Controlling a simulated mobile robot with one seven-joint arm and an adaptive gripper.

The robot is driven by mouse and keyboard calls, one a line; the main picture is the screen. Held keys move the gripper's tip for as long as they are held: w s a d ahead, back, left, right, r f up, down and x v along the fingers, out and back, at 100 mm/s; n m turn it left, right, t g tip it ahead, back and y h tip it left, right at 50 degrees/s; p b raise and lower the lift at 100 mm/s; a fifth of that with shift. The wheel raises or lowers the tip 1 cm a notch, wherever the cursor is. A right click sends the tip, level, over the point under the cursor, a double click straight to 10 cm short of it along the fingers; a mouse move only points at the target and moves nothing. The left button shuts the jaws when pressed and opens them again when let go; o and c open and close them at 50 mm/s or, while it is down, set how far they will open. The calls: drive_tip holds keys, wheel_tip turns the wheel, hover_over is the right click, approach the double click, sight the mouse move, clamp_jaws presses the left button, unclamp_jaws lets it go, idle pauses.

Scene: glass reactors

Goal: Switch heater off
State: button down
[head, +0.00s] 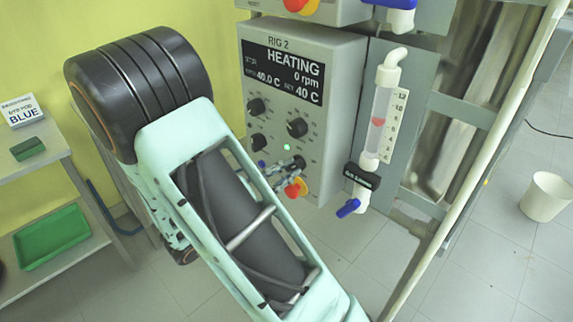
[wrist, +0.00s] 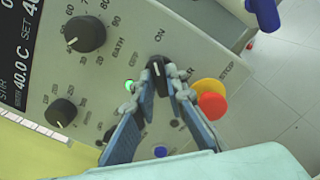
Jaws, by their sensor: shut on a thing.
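The grey control box (head: 338,62), marked RIG 2, has a display (head: 283,74) reading HEATING, 0 rpm and 40.0 C. My gripper (head: 285,170) is at the lower part of its panel. In the wrist view my gripper (wrist: 165,82) has its fingertips closed around a small black switch knob (wrist: 157,70). OFF and ON are printed beside the knob. Its white mark shows between the fingertips, but I cannot tell which word it points to. A green lamp (wrist: 130,86) beside it is lit. It also shows in the head view (head: 287,147).
A red stop button (wrist: 212,105) with a yellow collar (wrist: 207,87) sits close beside the fingers. Black dials (wrist: 86,33) and a blue button (wrist: 160,151) are nearby. A glass tube (head: 379,120) with a blue-handled valve (head: 348,208) hangs right of the box.

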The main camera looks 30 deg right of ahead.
drive_tip(key=n+p, duration=0.4)
drive_tip(key=n, duration=0.1)
drive_tip(key=shift+r+p, duration=0.2)
drive_tip(key=shift+p, duration=0.2)
drive_tip(key=shift+f+n+p, duration=0.15)
drive_tip(key=shift+n+p, duration=1.1)
drive_tip(key=shift+n, duration=0.55)
drive_tip(key=shift+f, duration=0.1)
drive_tip(key=c, duration=1.9)
unclamp_jaws()
drive_tip(key=shift+c, duration=0.2)
drive_tip(key=shift+a, duration=0.15)
drive_tip(key=v, duration=1.1)
drive_tip(key=shift+s+a, duration=0.15)
drive_tip(key=shift+a, duration=0.25)
